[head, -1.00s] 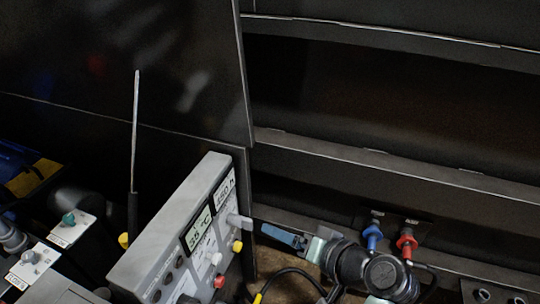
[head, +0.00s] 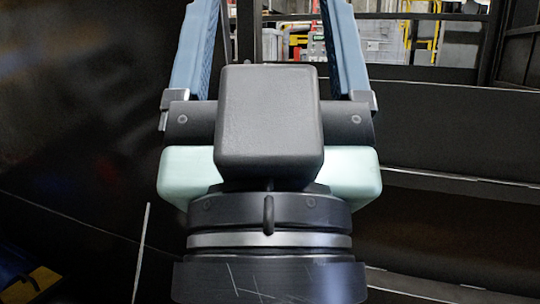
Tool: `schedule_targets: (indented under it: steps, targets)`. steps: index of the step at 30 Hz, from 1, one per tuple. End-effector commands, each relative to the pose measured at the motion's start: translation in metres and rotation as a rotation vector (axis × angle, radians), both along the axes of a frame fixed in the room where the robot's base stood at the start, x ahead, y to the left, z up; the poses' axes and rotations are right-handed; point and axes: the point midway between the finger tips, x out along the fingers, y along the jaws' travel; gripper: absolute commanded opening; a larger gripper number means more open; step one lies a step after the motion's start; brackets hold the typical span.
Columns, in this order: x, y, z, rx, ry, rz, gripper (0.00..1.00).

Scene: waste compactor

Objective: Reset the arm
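My gripper (head: 270,30) fills the middle of the head view, seen from behind and pointing up the picture. Its two blue-grey fingers stand wide apart. The gap between them is partly hidden by the dark camera block on the wrist, and I see nothing held in the part that shows. The fingertips run to the top edge of the picture.
Dark panels (head: 90,120) stand on the left, with a thin metal rod (head: 141,255) at lower left. Dark ledges (head: 450,180) run along the right. A yellow and blue item (head: 35,285) shows at the lower left corner. A bright industrial area lies beyond.

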Motion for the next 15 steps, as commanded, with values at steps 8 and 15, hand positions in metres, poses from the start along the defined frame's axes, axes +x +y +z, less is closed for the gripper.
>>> schedule_targets:
  steps: [8,15]
  targets:
    - [0.001,0.000,0.101,-0.001,0.005,0.001,0.80]
    - [0.002,0.000,0.160,-0.001,0.006,0.002,0.80]
